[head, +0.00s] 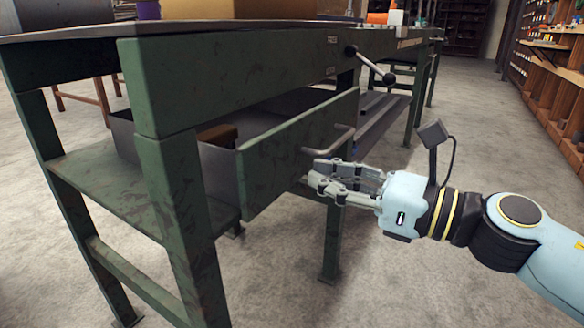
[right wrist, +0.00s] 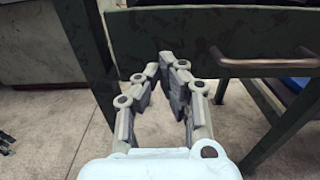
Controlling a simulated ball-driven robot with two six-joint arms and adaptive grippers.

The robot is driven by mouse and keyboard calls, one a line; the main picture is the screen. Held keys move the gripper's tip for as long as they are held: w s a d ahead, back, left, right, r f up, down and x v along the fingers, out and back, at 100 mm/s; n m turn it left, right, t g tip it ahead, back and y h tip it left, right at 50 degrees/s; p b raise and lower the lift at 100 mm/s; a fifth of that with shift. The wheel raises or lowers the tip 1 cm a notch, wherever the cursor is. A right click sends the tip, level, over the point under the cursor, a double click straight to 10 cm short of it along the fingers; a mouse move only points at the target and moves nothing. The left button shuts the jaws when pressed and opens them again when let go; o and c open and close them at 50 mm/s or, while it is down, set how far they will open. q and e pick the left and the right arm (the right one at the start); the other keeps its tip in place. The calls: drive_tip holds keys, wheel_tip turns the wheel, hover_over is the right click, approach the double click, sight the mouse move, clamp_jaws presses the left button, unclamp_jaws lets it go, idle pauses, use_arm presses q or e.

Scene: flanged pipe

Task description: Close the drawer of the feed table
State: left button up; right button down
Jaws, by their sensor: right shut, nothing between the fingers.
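The green feed table (head: 240,58) stands at the left of the head view. Its drawer is pulled out, with a worn green front (head: 285,150) and a bar handle (head: 328,140). The drawer front also shows in the right wrist view (right wrist: 165,45), with the handle (right wrist: 262,60) at the right. A brown object (head: 217,134) lies inside the drawer. My right gripper (head: 312,178) is shut and empty, at the drawer front just below the handle. I cannot tell whether its fingertips touch the front. My left gripper is not in view.
A lower shelf (head: 100,185) and green legs (head: 185,235) lie under the table. A crank lever with a black knob (head: 388,79) sticks out above the handle. Wooden shelving (head: 555,85) stands at the far right. The concrete floor between is clear.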

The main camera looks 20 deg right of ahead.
sight(276, 166)
drive_tip(key=x, duration=0.4)
drive_tip(key=shift+w+a, duration=0.15)
drive_tip(key=shift+w, duration=0.05)
drive_tip(key=shift+w+a, duration=0.2)
drive_tip(key=shift+w, duration=0.05)
drive_tip(key=shift+w+a, duration=0.2)
